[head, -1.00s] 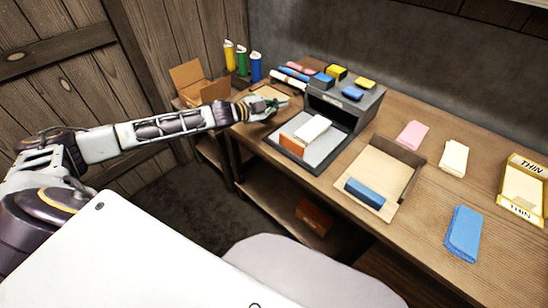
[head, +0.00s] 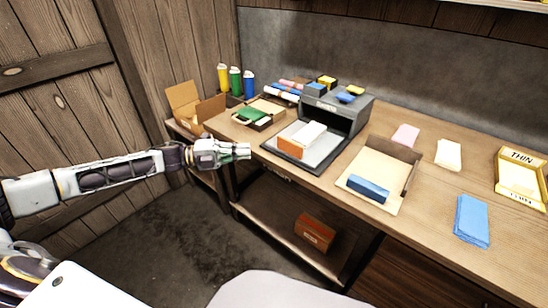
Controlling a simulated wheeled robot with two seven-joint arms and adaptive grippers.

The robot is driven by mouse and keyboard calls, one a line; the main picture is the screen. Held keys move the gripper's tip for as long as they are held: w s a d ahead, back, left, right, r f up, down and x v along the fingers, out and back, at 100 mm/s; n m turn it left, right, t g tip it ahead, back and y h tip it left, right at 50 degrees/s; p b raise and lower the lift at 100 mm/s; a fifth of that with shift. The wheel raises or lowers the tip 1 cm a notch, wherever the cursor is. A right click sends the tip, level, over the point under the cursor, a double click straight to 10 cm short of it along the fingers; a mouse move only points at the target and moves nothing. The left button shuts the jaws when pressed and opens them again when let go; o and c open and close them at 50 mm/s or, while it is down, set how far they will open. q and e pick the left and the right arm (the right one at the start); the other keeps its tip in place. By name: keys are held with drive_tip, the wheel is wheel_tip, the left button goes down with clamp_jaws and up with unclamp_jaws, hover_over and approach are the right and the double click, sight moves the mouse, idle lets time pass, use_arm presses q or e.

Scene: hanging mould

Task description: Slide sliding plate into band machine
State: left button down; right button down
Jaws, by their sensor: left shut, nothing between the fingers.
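The band machine (head: 358,121) is a dark grey box with an open front, standing on the bench near the back. The sliding plate (head: 323,158), light with a dark rim, sticks out from its front toward me. My right gripper is not in view.
A wooden tray (head: 275,123) with a green item lies left of the plate. Several coloured bottles (head: 235,82) stand at the back left. A blue cloth (head: 471,221) lies at right.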

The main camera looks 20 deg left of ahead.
use_arm(q)
drive_tip(key=shift+s+a+f+m+g+h, duration=0.15)
drive_tip(key=shift+s+m+g, duration=0.1)
drive_tip(key=shift+s, duration=0.15)
drive_tip(key=shift+s+d+f+m+g+h, duration=0.15)
drive_tip(key=shift+s+m, duration=0.1)
drive_tip(key=shift+s, duration=0.15)
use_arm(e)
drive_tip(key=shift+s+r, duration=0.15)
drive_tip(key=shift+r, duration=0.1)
use_arm(q)
approach(297, 146)
drive_tip(key=shift+s+d, duration=1)
drive_tip(key=shift+d, duration=0.45)
drive_tip(key=w, duration=0.2)
drive_tip(key=w+d+b, duration=0.1)
drive_tip(key=shift+w+d, duration=0.15)
drive_tip(key=shift+w, duration=0.25)
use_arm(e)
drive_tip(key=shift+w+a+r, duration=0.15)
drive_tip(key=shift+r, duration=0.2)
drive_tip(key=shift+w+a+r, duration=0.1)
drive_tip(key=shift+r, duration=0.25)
use_arm(q)
drive_tip(key=shift+w, duration=0.1)
